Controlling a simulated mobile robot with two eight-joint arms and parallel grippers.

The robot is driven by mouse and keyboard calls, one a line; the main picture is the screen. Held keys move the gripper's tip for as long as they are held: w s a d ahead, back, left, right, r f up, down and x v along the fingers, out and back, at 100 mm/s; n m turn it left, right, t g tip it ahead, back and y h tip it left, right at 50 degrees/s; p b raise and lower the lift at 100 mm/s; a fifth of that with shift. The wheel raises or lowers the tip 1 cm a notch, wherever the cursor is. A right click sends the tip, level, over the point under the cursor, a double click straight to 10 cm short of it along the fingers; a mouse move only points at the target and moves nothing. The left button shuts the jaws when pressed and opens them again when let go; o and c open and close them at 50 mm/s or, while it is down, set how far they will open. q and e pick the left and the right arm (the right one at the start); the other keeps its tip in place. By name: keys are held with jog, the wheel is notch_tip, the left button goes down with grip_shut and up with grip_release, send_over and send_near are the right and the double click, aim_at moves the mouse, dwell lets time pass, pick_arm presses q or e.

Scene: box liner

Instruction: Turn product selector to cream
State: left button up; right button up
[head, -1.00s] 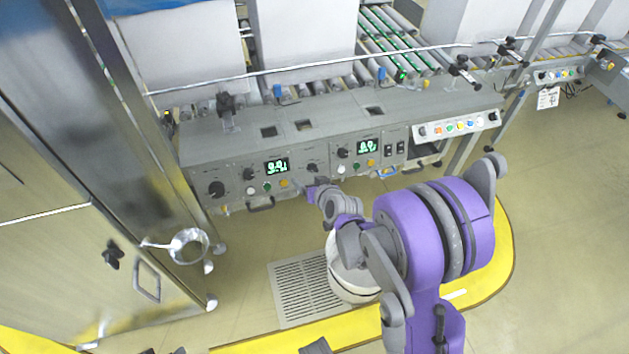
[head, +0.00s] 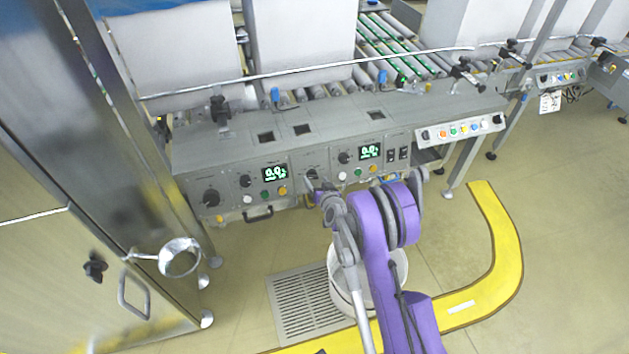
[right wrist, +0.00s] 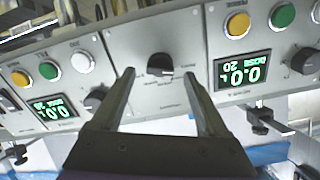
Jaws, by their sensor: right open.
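A black rotary knob (right wrist: 160,65) sits on a plain panel section between two green-lit displays. In the head view the knob (head: 312,174) is on the front of the grey control console (head: 225,145). The small lettering around it is too blurred to read, so I cannot tell its setting. My right gripper (right wrist: 165,78) is open, its two fingers spread on either side of the knob. I see no grip on the knob. In the head view the right gripper (head: 316,187) is at the panel, partly hidden by its own wrist.
Displays (right wrist: 240,72), other knobs (right wrist: 304,61) and coloured buttons (right wrist: 281,15) flank the knob closely. A white bucket (head: 398,262) stands on the floor below, beside a grate (head: 300,305). A steel cabinet (head: 60,270) is at the left.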

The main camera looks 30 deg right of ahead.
jog(key=shift+x, duration=1)
grip_shut()
